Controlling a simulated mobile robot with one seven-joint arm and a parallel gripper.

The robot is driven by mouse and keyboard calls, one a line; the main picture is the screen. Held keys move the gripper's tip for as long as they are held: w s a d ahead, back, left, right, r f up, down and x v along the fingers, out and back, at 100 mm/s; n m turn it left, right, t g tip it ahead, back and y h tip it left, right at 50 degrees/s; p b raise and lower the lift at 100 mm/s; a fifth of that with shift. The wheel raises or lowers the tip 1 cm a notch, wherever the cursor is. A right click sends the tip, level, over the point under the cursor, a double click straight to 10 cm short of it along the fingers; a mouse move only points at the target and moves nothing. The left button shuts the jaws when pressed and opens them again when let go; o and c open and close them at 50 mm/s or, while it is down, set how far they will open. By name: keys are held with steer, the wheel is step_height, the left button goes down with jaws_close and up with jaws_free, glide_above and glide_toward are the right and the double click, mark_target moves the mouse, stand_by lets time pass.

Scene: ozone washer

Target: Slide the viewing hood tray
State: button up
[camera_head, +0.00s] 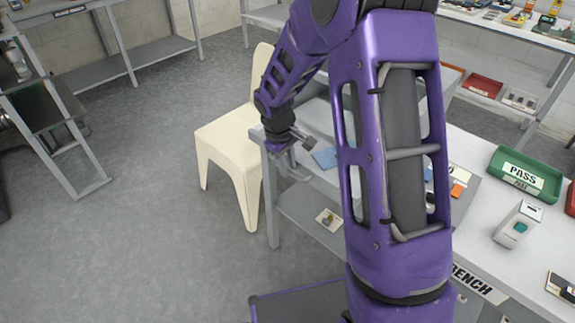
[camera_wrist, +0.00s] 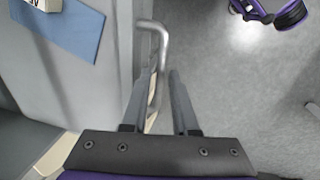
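My gripper (camera_head: 292,142) hangs at the left end of the workbench (camera_head: 470,143). In the wrist view its two fingers (camera_wrist: 160,78) are apart. A bent grey metal bar handle (camera_wrist: 152,25) sticks out from the bench side, and its lower part runs down toward the gap between the fingertips. I cannot tell whether the fingers touch it. The handle also shows just below the gripper in the head view (camera_head: 298,174). The viewing hood tray itself I cannot make out clearly; my arm covers much of the bench.
A cream chair (camera_head: 230,145) stands close left of the gripper. A blue sheet (camera_head: 325,158) lies on the bench near the handle. A green PASS tray (camera_head: 525,172) and a small white device (camera_head: 518,222) are to the right. Open floor (camera_head: 130,240) lies left.

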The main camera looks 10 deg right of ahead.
jaws_close()
stand_by(1.3)
